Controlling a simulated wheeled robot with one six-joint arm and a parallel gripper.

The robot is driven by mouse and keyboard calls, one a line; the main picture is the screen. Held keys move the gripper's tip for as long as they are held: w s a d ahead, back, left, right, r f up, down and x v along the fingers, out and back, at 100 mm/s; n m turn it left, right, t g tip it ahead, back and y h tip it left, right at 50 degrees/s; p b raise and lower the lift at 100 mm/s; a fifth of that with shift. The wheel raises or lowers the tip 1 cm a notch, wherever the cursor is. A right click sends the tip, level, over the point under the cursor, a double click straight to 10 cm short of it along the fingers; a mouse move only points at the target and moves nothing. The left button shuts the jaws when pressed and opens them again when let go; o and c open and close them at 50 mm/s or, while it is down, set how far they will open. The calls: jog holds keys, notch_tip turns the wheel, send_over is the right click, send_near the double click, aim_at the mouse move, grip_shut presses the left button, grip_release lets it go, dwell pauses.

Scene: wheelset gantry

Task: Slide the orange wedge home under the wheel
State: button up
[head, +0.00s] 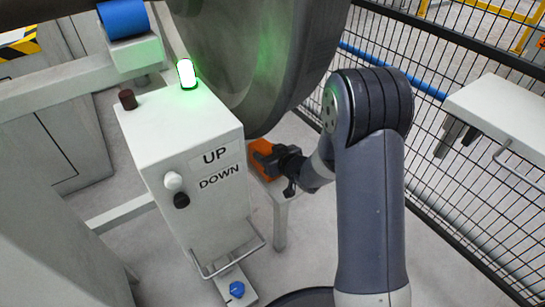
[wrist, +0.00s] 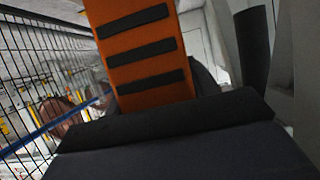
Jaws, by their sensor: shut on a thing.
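The orange wedge (head: 262,158) sits low beside the control box, just below the large grey wheel (head: 262,60). My gripper (head: 268,160) is shut on the wedge, reaching it from the right. In the wrist view the wedge (wrist: 146,62) rises from the dark jaws (wrist: 170,125) and shows several black strips on its orange face. The box and gripper hide part of the wedge in the head view, so I cannot tell whether it touches the wheel.
A white control box (head: 185,150) marked UP and DOWN stands left of the gripper, with a lit green-white lamp (head: 187,73) on top. A black mesh fence (head: 440,150) and a white table (head: 505,115) are at right. A blue knob (head: 237,289) is low in front.

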aim_at(259, 143)
jog(key=shift+w+a, duration=0.5)
jog(key=shift+w, duration=0.25)
jog(key=shift+w+a, duration=0.55)
jog(key=shift+w, duration=0.25)
jog(key=shift+w+a, duration=0.5)
jog(key=shift+w, duration=0.25)
jog(key=o, duration=1.4)
jog(key=shift+f, duration=0.15)
jog(key=shift+s+d, duration=0.1)
jog(key=p+v, duration=0.3)
jog(key=v, duration=0.7)
jog(key=shift+s+d+r+p, duration=0.2)
jog(key=shift+p, duration=0.15)
jog(key=shift+w+a, duration=0.1)
